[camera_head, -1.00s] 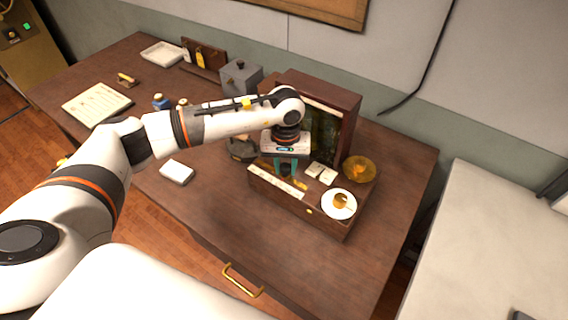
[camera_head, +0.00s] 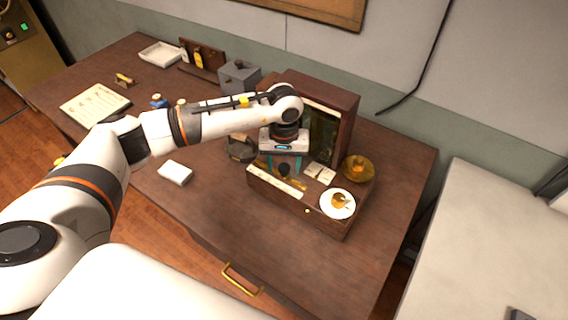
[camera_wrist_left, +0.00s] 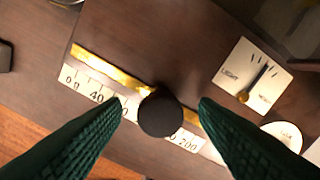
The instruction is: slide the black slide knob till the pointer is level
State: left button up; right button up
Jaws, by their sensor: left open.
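The black slide knob (camera_wrist_left: 160,113) sits on the numbered brass scale (camera_wrist_left: 110,70) of a wooden box. It also shows small in the head view (camera_head: 284,171). My left gripper (camera_head: 284,164) is open above the box front, and its dark teal fingers stand on either side of the knob in the left wrist view (camera_wrist_left: 160,125). I see a gap on both sides, with no clear contact. The pointer (camera_wrist_left: 257,79) is a thin needle on a white card marked LIGHT on one side; it stands near the card's middle marks, and exact levelness is hard to tell. My right gripper is out of view.
A white dish (camera_head: 337,211) with a brass piece sits at the box's right end, beside a round brass pan (camera_head: 358,168). A tall dark wooden cabinet (camera_head: 345,120) rises behind. A grey box (camera_head: 240,78) stands back left. The front tabletop is clear.

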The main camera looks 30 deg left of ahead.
pick_arm(q)
jog(key=shift+r+p, duration=1.05)
jog(key=shift+r, duration=2.15)
jog(key=shift+f, duration=0.1)
